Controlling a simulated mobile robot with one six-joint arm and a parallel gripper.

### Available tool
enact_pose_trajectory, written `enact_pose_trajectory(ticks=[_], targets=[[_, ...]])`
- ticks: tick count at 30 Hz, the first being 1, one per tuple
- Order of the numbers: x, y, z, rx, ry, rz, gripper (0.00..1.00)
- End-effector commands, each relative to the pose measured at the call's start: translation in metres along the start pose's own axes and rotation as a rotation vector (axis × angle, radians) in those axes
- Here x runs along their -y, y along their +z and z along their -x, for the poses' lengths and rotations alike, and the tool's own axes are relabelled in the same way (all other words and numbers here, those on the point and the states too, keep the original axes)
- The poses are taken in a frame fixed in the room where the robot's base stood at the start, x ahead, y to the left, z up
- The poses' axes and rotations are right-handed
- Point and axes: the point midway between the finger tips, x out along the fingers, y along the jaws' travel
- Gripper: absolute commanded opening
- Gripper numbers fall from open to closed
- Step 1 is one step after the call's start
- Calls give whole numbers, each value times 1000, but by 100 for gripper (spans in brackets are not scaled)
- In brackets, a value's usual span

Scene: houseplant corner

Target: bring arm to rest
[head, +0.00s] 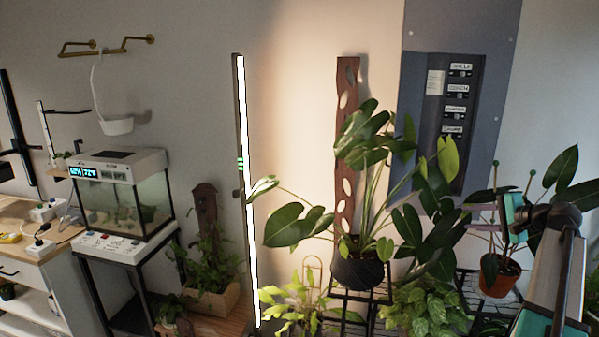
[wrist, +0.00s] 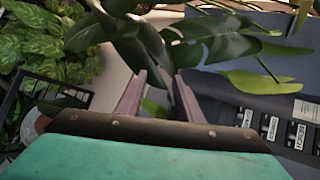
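My arm comes in from the right edge of the head view, and my gripper (head: 482,201) is among the plant leaves there, partly hidden by foliage. In the wrist view, its two pale mauve fingers (wrist: 158,78) stand apart with a clear gap, and nothing is clasped between them. A green leaf shows behind the gap. Large dark leaves (wrist: 145,45) hang just beyond the fingertips; I cannot tell whether they touch.
A big-leaved plant in a black pot (head: 358,272) and a plant in a terracotta pot (head: 499,281) stand close to my arm. A switch panel (head: 455,120) is on the wall behind. A lit light bar (head: 246,190) stands mid-view. A glass tank (head: 137,200) is at left.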

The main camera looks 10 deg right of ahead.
Motion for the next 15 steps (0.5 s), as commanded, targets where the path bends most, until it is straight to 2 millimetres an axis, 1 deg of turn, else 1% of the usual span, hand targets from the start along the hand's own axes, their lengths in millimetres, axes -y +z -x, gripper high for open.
enact_pose_trajectory(ticks=[1,2,3,5,6,11,15], targets=[[-19,12,-19,19,28,3,33],[-28,17,-29,28,45,8,33],[-42,24,-43,40,67,12,33],[-62,36,-62,59,102,21,33],[-75,44,-74,71,125,28,33],[-131,81,-119,126,218,58,33],[-180,116,-153,177,301,91,33]])
